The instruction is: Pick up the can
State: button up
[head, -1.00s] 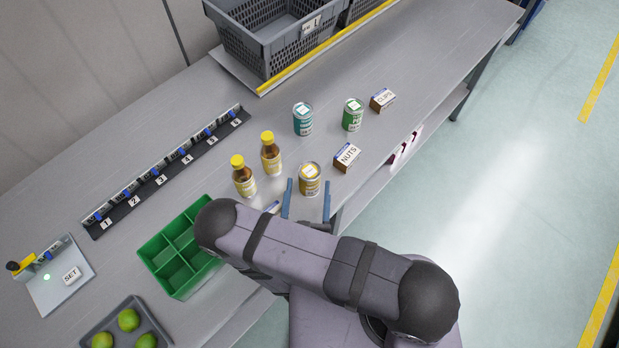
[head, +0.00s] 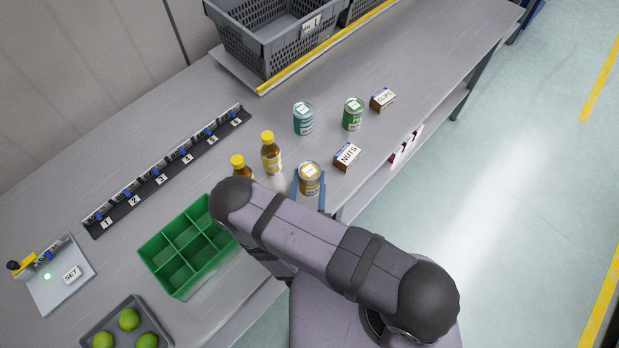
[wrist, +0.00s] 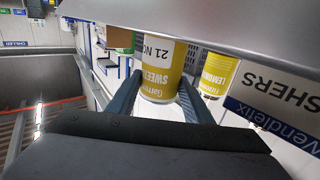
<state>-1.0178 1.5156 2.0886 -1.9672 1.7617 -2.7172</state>
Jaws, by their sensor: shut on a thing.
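The yellow-labelled can (head: 309,180) with a pale top stands near the front edge of the grey bench. My gripper (head: 308,194) is shut on it, one blue finger on each side. A teal can (head: 303,118) and a green can (head: 352,114) stand upright farther back, apart from my gripper.
Two yellow-capped bottles (head: 271,152) stand left of the can; my arm partly hides the nearer one. The NUTS box (head: 347,156) is close on the right, with the CLIPS box (head: 382,98) beyond. A green divided tray (head: 152,247) lies at lower left.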

aim_at(309, 177)
jog(key=shift+r, duration=0.15)
notch_tip(309, 177, up, 3)
jog(key=p, duration=0.2)
jog(key=shift+r+p, duration=0.15)
jog(key=shift+p, duration=0.25)
jog(key=s+a+b, duration=0.1)
jog(key=s+a, duration=0.1)
jog(key=s, duration=1.6)
jog(key=shift+w, duration=0.15)
jog(key=w+d+m+g+h+b, duration=0.3)
jog(key=w+d+m+h, duration=0.35)
jog(key=w, duration=0.55)
jog(key=w+d+r+m+g+h+b, duration=0.1)
jog(key=w+d+g+h, duration=0.15)
jog(key=d, duration=0.55)
jog(key=w+d+r+m+g+h, duration=0.1)
jog(key=w+d+m+h, duration=0.2)
jog(key=d, duration=0.5)
jog(key=a+n+t+y, duration=0.4)
jog(key=a+n+y, duration=0.1)
jog(key=a+n, duration=0.1)
jog(key=shift+w+a+y, duration=0.35)
jog(key=shift+a+y, duration=0.05)
